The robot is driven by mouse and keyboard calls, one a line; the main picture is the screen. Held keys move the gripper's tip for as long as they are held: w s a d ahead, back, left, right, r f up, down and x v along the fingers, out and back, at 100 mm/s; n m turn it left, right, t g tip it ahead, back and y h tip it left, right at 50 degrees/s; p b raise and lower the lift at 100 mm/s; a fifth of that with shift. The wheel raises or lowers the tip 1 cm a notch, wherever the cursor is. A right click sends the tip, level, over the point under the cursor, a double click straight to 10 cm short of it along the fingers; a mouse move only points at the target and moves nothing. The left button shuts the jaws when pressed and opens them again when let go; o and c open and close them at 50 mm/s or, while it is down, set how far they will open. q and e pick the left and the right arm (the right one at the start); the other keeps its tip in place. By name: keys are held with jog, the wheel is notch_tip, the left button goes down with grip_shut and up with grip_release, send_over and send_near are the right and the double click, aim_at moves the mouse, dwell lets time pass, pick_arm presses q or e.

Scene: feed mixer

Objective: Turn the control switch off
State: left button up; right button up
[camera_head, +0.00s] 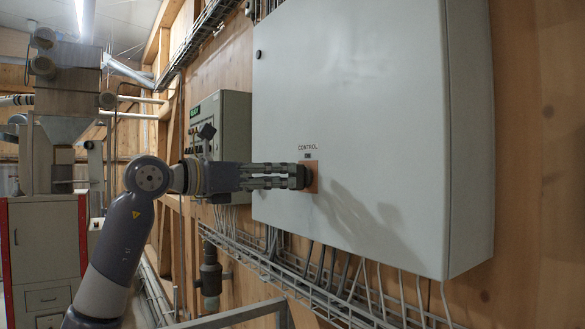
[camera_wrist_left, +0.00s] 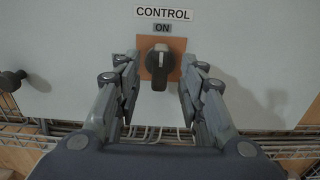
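The control switch (camera_wrist_left: 159,67) is a dark rotary knob with a pale top on an orange-brown plate. It sits on the front of a large grey cabinet (camera_head: 350,90), under the labels CONTROL and ON. My left gripper (camera_wrist_left: 158,82) is open, with one finger on each side of the knob and visible gaps between. In the head view the left gripper (camera_head: 298,176) reaches the orange plate (camera_head: 313,174), and its fingers hide most of the knob. My right gripper is in neither view.
A smaller grey box (camera_head: 232,125) with buttons is on the wall to the left. A wire cable tray (camera_head: 300,275) with cables runs below the cabinet. A dark knob (camera_wrist_left: 10,81) sticks out at the left in the wrist view. Machinery stands at the far left.

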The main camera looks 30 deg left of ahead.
aim_at(290, 175)
pick_arm(q)
jog(key=shift+p+x, duration=0.5)
jog(key=shift+x, duration=1.55)
grip_shut()
